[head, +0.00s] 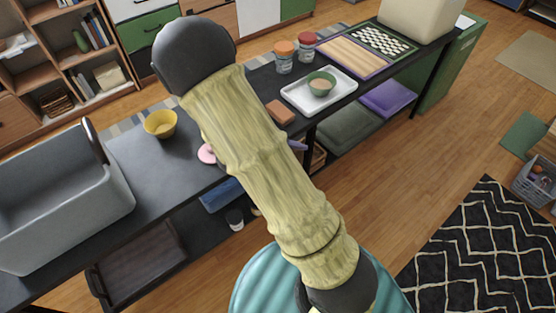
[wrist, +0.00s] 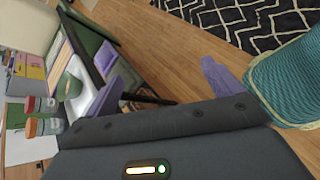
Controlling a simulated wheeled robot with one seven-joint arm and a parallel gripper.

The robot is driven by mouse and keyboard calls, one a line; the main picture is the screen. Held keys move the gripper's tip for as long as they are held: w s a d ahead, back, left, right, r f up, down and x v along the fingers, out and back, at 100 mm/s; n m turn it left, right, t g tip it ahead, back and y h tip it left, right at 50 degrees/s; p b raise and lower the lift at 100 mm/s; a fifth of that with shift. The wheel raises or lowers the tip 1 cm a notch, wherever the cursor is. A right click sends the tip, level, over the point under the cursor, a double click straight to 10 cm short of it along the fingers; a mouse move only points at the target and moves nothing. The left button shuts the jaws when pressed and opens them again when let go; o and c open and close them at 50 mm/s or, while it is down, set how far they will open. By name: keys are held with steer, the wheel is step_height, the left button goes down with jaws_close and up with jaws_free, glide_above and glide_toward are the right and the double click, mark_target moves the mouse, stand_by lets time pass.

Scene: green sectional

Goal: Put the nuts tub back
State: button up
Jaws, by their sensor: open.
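Two clear tubs stand side by side on the dark table, one with an orange lid (head: 284,57) and one with a red lid (head: 307,46). I cannot read which is the nuts tub. The orange-lidded tub (wrist: 49,126) and red-lidded tub (wrist: 47,104) also show at the left of the wrist view. My gripper (wrist: 162,75) is open, its lavender fingers apart with nothing seen between them. In the head view my arm hides most of it, over the table's front edge. It is apart from both tubs.
A white tray (head: 341,99) holds a green bowl (head: 321,83) in front of the tubs. A yellow bowl (head: 160,124), a brown block (head: 280,112) and a large grey bin (head: 60,200) are also on the table. A checkered board (head: 382,40) lies farther right.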

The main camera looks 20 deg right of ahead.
steer(key=s+a+r+m+t+y, duration=0.3)
steer(key=a+r+m+y, duration=0.4)
steer(key=r+m+y, duration=0.2)
steer(key=m+y, duration=0.2)
steer(key=m, duration=0.1)
steer(key=shift+a+r, duration=0.2)
steer(key=shift+r, duration=0.15)
